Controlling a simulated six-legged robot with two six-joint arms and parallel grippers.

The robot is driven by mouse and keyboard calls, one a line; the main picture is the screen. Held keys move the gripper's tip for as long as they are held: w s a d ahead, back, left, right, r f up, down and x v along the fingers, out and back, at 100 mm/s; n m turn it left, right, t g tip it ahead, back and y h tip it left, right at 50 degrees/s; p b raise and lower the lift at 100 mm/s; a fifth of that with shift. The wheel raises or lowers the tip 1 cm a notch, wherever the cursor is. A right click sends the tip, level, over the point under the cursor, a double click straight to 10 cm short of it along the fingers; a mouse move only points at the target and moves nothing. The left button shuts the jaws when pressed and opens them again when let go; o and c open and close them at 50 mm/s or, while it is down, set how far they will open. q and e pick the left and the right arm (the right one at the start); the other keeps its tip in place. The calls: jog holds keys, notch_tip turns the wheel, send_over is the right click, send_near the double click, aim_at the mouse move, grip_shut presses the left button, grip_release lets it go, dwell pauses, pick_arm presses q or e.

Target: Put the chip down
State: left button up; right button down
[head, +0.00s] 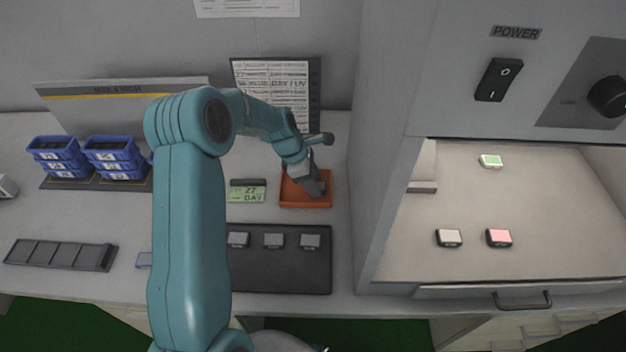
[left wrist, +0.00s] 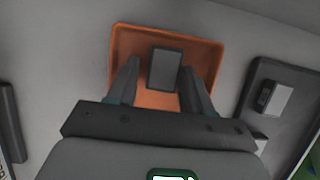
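The chip (left wrist: 164,70) is a dark grey rectangular block with a lighter rim, seen in the left wrist view over the floor of the orange tray (left wrist: 205,45). The orange tray also shows in the head view (head: 302,204). My left gripper (left wrist: 158,72) points down into the tray, with one finger on each side of the chip. A strip of orange shows between the left-hand finger and the chip; the right-hand finger is very close to it. In the head view my left gripper (head: 316,189) hides the chip. My right gripper is not in view.
A dark mat (head: 280,275) with several grey blocks lies in front. Blue bins (head: 110,150) stand at left. A large grey cabinet (head: 385,150) rises close on the right, with three small blocks inside.

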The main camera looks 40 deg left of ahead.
pick_arm(q)
jog(key=shift+o, duration=0.3)
jog(key=shift+r, duration=0.1)
jog(key=shift+r, duration=0.35)
jog(key=v, duration=1.1)
jog(key=shift+r, duration=0.2)
jog(key=shift+s+a, duration=0.1)
jog(key=shift+s, duration=0.05)
